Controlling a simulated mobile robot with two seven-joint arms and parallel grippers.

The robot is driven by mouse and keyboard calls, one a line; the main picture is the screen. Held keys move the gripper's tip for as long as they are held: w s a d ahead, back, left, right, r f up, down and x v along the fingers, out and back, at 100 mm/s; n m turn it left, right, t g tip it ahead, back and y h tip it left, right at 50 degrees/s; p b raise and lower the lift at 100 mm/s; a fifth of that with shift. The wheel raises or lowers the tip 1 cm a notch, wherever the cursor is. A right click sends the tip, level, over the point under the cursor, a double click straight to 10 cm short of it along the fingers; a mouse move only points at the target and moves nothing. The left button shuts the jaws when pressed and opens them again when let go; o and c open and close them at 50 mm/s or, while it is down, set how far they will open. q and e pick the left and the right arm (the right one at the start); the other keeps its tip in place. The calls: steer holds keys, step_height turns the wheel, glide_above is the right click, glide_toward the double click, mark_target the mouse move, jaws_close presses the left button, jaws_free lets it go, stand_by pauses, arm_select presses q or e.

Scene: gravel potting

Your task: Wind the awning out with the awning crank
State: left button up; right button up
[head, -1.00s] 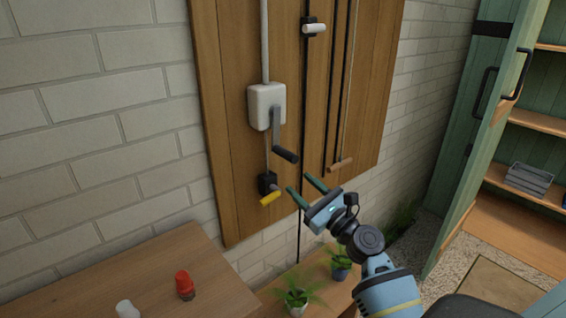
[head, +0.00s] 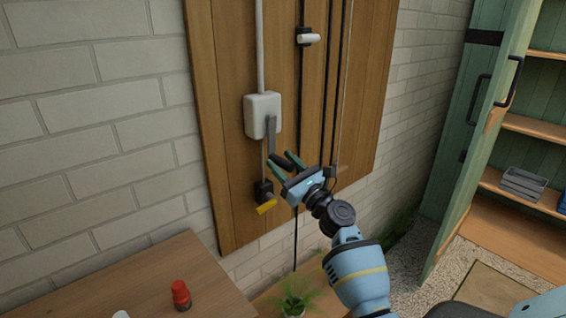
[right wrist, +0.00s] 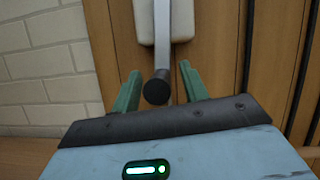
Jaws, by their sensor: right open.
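The awning crank has a white gearbox (head: 263,115) on the wooden wall panel, with a grey crank arm (head: 272,136) hanging down to a black handle (head: 284,163). In the right wrist view the dark round handle end (right wrist: 156,90) sits between the two green fingers, with a gap on each side. My right gripper (head: 287,162) is open at the handle; the right wrist view also shows its fingers (right wrist: 161,88) spread. Its fingers partly cover the handle in the head view. My left gripper is not in view.
A yellow-handled valve (head: 266,208) sits just below the crank. A white-handled fitting (head: 309,38) is higher up, beside dark cords. A red-capped shaker (head: 181,295) stands on the wooden table (head: 130,275). A green cabinet door (head: 478,130) stands open at right.

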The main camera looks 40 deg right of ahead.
steer(key=shift+w, duration=0.2)
steer(key=c, duration=0.9)
jaws_close()
steer(key=shift+a, duration=0.1)
